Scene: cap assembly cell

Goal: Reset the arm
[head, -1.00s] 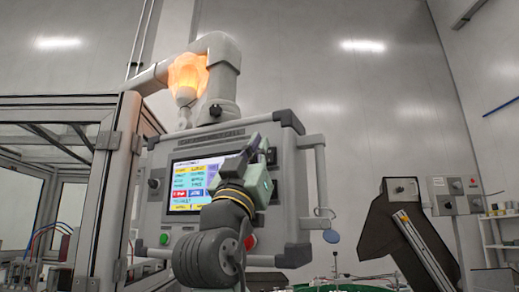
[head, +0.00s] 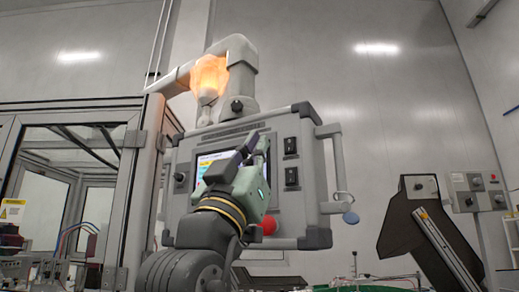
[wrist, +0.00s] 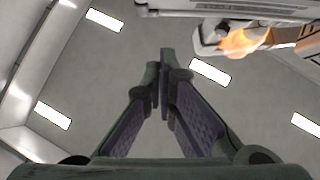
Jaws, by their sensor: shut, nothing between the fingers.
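My gripper (head: 250,148) is raised in front of the control panel (head: 292,205) and points upward in the head view. It hides most of the panel's screen (head: 203,164). In the wrist view my gripper (wrist: 160,62) shows its two fingers meeting at the tips, with nothing between them. The wrist view looks up at the ceiling and its lamps. A red button (head: 267,225) shows just right of my wrist.
A glowing orange beacon (head: 209,76) sits by the panel's support arm. A framed glass enclosure (head: 70,106) stands at the left. A dark slanted chute (head: 405,232) and a grey switch box (head: 474,190) stand at the right.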

